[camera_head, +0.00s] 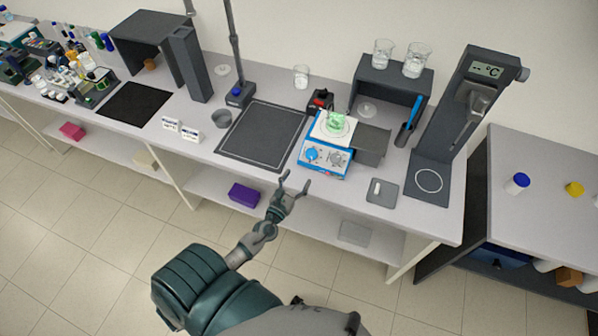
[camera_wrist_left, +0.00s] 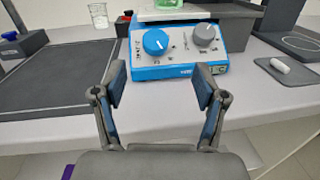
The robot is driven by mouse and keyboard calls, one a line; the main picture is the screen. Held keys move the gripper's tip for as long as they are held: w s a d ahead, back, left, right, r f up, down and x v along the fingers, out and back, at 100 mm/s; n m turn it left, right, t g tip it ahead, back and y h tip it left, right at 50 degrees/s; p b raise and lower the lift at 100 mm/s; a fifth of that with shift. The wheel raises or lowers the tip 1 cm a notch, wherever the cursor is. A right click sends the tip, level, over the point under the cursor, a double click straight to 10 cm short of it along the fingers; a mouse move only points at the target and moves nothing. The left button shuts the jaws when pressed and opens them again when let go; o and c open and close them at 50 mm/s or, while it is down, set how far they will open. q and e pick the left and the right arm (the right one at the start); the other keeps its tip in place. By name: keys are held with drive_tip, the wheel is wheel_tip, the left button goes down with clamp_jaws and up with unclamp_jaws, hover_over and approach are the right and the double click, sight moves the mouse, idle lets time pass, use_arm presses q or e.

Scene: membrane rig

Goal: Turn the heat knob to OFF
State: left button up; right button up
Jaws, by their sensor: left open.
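A blue and white hotplate (camera_head: 324,158) stands near the front edge of the bench, with a beaker of green liquid (camera_head: 336,123) on its top plate. In the left wrist view its front panel (camera_wrist_left: 178,62) carries a blue knob (camera_wrist_left: 155,42) on the left and a grey knob (camera_wrist_left: 204,35) on the right. Small marks around the knobs are too small to read. My left gripper (camera_head: 295,183) is open and empty, in front of the hotplate and apart from it. In the left wrist view its fingers (camera_wrist_left: 160,85) frame the panel from below. My right gripper is not in view.
A dark framed mat (camera_head: 262,135) lies left of the hotplate. A dark grey block (camera_head: 371,145) adjoins its right side. A grey pad with a white bar (camera_head: 382,192) and a tall stand with a °C display (camera_head: 487,69) are further right. The bench front is clear.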

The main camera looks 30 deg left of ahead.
use_arm(q)
drive_tip(key=s+d+n+g+y, duration=0.1)
drive_tip(key=s+d+n+y, duration=0.3)
drive_tip(key=d+n+y, duration=0.1)
drive_tip(key=p, duration=0.2)
approach(311, 156)
drive_tip(key=shift+n+g, duration=0.3)
drive_tip(key=x, duration=0.9)
drive_tip(key=shift+w+a+r, duration=0.1)
drive_tip(key=shift+w+r, duration=0.1)
drive_tip(key=shift+w, duration=0.1)
drive_tip(key=c, duration=1.1)
